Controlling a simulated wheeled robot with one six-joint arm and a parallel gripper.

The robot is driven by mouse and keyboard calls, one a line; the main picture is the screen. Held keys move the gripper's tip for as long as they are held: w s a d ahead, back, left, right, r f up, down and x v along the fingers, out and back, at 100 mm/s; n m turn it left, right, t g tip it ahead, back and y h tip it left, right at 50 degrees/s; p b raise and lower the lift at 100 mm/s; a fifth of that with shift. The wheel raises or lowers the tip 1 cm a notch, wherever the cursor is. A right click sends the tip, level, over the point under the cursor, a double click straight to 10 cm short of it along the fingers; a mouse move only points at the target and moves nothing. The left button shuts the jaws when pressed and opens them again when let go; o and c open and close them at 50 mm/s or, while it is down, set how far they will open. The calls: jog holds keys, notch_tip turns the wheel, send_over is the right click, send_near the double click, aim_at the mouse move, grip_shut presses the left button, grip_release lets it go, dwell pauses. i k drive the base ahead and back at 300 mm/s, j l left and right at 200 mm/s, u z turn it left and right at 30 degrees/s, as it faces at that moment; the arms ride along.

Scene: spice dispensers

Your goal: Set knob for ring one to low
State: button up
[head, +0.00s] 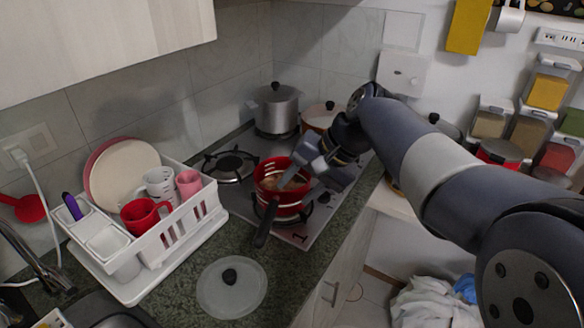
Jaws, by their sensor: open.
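The stove (299,233) runs along the counter, with dark markings on its near corner. A red pot (281,207) with a dark handle stands on its near burner and holds something brownish. My gripper (307,165) is over the right rim of the pot, open, with its fingers pointing down and left. Whether it touches the pot I cannot tell. The stove's right edge, below my gripper, shows a small dark shape (324,197) that may be a knob. The setting of ring one's knob cannot be read, and part of that edge is hidden by my gripper and arm.
A steel pot (276,108) and an orange pot (320,117) stand farther back. An empty burner (229,165) is left of the red pot. A glass lid (231,287) lies on the near counter. A white dish rack (178,231) stands left. Spice dispensers (530,130) hang right.

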aim_at(326, 198)
jog(key=i+l+u, duration=0.55)
jog(key=l+u, duration=0.25)
